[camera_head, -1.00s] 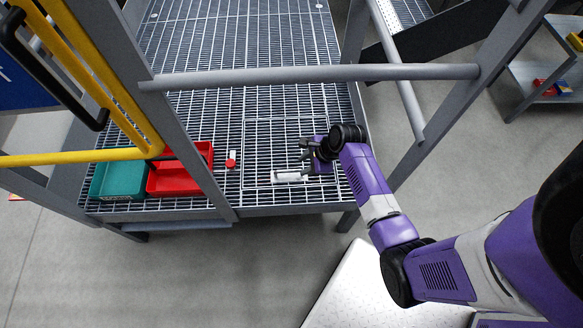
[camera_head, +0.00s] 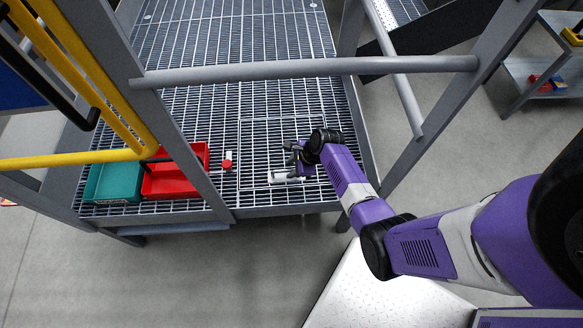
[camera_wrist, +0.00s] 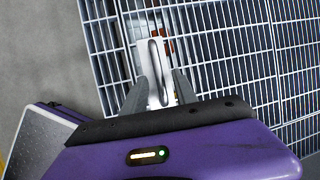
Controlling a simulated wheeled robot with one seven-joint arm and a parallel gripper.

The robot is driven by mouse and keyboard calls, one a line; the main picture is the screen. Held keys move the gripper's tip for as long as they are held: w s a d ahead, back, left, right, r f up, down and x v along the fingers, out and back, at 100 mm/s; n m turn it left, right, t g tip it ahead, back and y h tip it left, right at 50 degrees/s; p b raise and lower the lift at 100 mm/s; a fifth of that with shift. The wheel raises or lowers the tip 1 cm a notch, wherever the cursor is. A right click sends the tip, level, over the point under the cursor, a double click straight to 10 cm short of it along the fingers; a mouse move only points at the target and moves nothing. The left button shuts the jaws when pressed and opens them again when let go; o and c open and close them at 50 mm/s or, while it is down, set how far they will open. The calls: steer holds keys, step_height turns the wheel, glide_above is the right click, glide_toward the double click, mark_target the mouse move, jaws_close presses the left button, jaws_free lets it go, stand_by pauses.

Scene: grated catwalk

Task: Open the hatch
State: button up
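The hatch (camera_head: 262,138) is a grated panel outlined in the catwalk floor; it appears flush with the grating around it. A pale handle on a white plate (camera_head: 284,178) lies near its front edge. In the wrist view the handle (camera_wrist: 155,70) is a grey bar over the white plate, pointing away from me. My gripper (camera_head: 293,152) is low over the hatch, close to the handle. In the wrist view my gripper's fingers (camera_wrist: 160,84) are apart, one on each side of the handle's near end. I cannot tell whether they touch it.
A red tray (camera_head: 175,182) and a teal tray (camera_head: 112,184) stand on the grating at left, with a small red-and-white item (camera_head: 227,162) beside them. A grey rail (camera_head: 300,69) crosses above the catwalk. Yellow rails (camera_head: 75,159) stand at left. The grating behind the hatch is clear.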

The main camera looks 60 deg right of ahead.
jaws_close()
stand_by(1.4)
